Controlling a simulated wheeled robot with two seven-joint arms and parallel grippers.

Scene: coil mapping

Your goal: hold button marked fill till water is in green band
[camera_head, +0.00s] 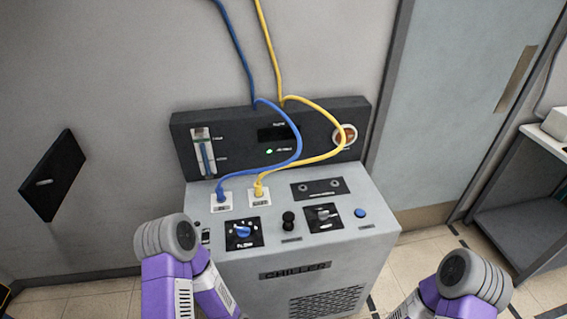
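A grey chiller cabinet (300,262) stands against the wall, its sloped top holding controls. A round blue button (360,213) sits at the right of the top. A black knob or button (288,220) stands near the middle. The small labels are too blurred to tell which one is marked fill. A vertical level gauge (203,152) with a blue column is on the left of the dark back panel (240,135). Its green band is too small to make out clearly. Parts of both my arms show at the bottom, but neither gripper is in view.
A blue hose (237,40) and a yellow hose (268,45) hang over the panel and plug into the top's left side. A blue dial (242,232) and a grey switch (323,216) are nearby. A shelf unit (530,225) stands at right.

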